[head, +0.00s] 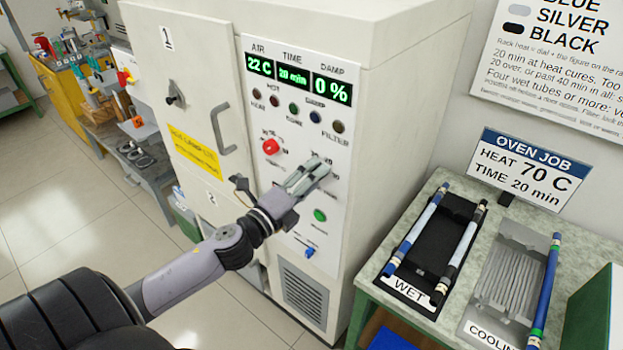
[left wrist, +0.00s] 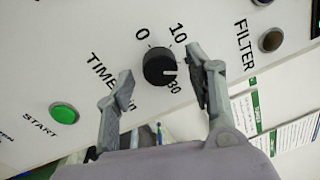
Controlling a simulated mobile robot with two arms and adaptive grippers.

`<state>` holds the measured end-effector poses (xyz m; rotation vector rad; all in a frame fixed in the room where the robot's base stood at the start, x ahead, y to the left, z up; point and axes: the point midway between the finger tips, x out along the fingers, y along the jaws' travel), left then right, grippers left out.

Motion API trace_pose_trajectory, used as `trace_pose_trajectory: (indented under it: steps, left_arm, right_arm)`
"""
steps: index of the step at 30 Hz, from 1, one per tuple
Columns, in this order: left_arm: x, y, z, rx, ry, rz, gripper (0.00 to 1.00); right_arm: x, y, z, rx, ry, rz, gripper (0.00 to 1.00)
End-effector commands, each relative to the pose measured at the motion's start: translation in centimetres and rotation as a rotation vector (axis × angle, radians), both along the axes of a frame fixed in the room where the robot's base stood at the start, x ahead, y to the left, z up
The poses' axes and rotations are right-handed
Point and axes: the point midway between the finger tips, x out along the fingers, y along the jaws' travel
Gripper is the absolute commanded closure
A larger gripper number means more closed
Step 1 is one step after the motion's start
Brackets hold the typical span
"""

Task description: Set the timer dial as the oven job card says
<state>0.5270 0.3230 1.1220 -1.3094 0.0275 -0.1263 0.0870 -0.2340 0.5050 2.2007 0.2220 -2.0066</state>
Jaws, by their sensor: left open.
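The oven job card (head: 525,170) at the right reads HEAT 70 C, TIME 20 min. The control panel's time display (head: 292,77) reads 20 min. The black timer dial (left wrist: 160,68) shows in the left wrist view, with 0, 10 and 30 legible around it; a pale mark on its edge faces the 30 side. My left gripper (head: 321,168) is at the panel, open, one finger on each side of the dial with gaps visible. In the head view the gripper hides the dial. My right gripper is out of view.
The WET tray (head: 412,292) and cooling rack (head: 482,330) with rods are on the bench at right. The AIR display reads 22 C.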

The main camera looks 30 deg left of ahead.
Motion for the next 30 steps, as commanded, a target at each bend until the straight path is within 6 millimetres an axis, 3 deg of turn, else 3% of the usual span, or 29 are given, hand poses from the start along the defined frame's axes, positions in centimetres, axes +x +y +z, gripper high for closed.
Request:
trace_pose_trajectory:
  steps: [11, 30]
  left_arm:
    - [-0.9, 0.0, -0.1, -0.003, 0.001, -0.001, 0.50]
    - [-10.9, 1.2, -0.6, -0.003, 0.002, 0.002, 0.50]
  right_arm:
    - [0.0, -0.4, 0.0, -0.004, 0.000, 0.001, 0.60]
    - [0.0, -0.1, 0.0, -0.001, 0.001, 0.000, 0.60]
